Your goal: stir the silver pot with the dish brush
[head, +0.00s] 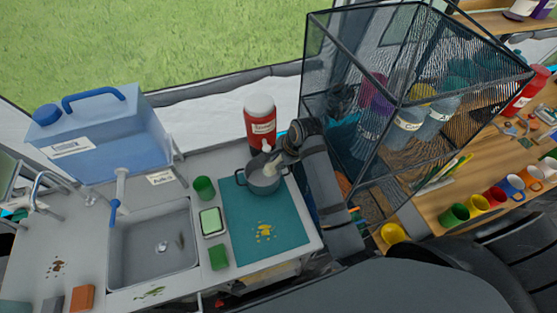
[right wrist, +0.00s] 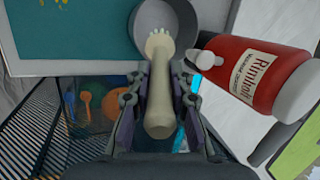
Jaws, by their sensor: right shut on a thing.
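The silver pot (head: 265,184) stands on the far part of a teal mat (head: 255,215) on the counter. In the right wrist view the pot (right wrist: 189,18) is at the top, cut off by the frame edge. My right gripper (head: 284,158) is shut on the handle of the pale dish brush (right wrist: 161,98), just beside and above the pot's right side. The brush head points toward the pot and overlaps its opening in the right wrist view. I cannot tell whether it touches the bottom. My left gripper is not in view.
A red bottle (head: 260,122) stands close behind the pot. A green cup (head: 204,188), a green-and-white dish (head: 211,222) and a green block (head: 218,257) are left of the mat, near the sink (head: 150,255). A mesh shelf (head: 350,95) rises close to my right arm.

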